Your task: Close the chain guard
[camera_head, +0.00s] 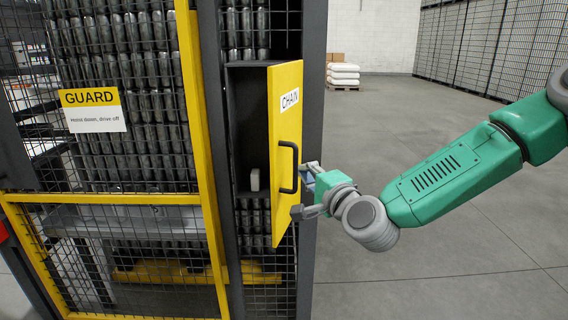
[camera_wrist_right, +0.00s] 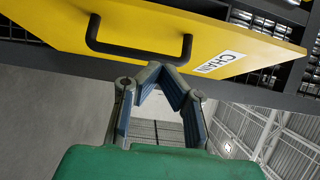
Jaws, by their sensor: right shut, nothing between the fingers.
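The chain guard (camera_head: 287,110) is a yellow door panel labelled CHAIN, standing open at an angle from a dark cabinet opening. Its black handle (camera_head: 294,170) is on the outer face; the handle also shows in the right wrist view (camera_wrist_right: 138,50). The yellow panel (camera_wrist_right: 120,20) crosses the top of that view. My right gripper (camera_head: 304,190) is at the right of the panel, beside the handle, shut and empty. In the right wrist view its fingertips (camera_wrist_right: 166,72) meet just below the handle, not around it. Whether they touch the panel is unclear. My left gripper is out of view.
A dark post (camera_head: 313,80) stands right behind the panel. A mesh fence with a yellow frame (camera_head: 202,150) and a GUARD sign (camera_head: 92,110) fills the left. A small pale block (camera_head: 254,179) sits inside the cabinet. The grey floor (camera_head: 430,260) at right is clear.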

